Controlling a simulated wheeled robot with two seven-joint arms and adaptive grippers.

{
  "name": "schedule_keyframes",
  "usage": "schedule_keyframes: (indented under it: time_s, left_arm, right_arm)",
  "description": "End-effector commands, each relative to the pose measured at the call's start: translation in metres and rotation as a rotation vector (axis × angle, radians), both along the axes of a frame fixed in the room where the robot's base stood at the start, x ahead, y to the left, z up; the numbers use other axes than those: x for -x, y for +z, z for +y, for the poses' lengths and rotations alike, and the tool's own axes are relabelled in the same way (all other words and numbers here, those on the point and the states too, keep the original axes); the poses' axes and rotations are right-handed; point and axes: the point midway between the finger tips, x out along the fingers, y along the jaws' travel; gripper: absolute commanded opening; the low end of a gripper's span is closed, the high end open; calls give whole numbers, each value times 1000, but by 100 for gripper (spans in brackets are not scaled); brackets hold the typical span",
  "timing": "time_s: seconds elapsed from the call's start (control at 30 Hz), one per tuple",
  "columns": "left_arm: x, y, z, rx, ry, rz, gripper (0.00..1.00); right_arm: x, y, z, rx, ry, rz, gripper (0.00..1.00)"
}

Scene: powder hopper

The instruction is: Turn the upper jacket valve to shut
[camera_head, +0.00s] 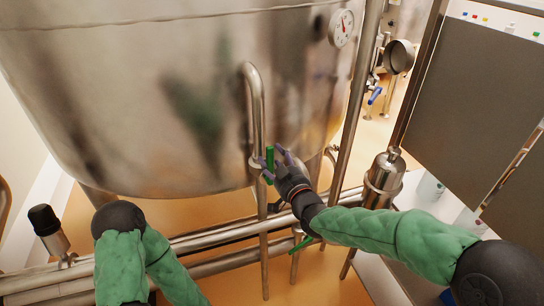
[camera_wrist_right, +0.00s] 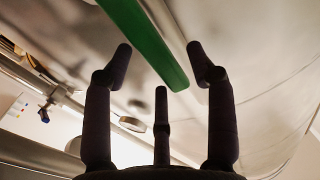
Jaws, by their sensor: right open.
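The upper jacket valve has a green lever handle (camera_head: 269,165) that stands upright beside the bent steel pipe (camera_head: 256,100) on the front of the tank. My right gripper (camera_head: 276,160) is open, its dark fingers spread around the handle's side. In the right wrist view the green handle (camera_wrist_right: 148,42) runs slantwise from the top, and its end lies between the tips of the open fingers (camera_wrist_right: 160,72). I cannot tell whether any finger touches it. My left arm shows at the lower left; its gripper is out of view.
The big steel tank (camera_head: 150,100) fills the upper left. A lower green handle (camera_head: 302,244) sits below my right forearm. Horizontal pipes (camera_head: 215,240) cross under the tank. A steel vessel (camera_head: 383,180) and a dark panel (camera_head: 480,90) stand on the right.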

Motion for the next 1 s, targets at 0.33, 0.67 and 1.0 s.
schedule_keyframes:
  time_s: [0.33,0.67,1.0]
  left_arm:
    - [0,0,0,0,0,0,56]
    - [0,0,0,0,0,0,56]
    - [0,-2,0,0,0,0,56]
  right_arm:
    - [-18,0,8,0,0,0,57]
    - [-18,0,8,0,0,0,26]
    - [-19,0,8,-6,1,2,0]
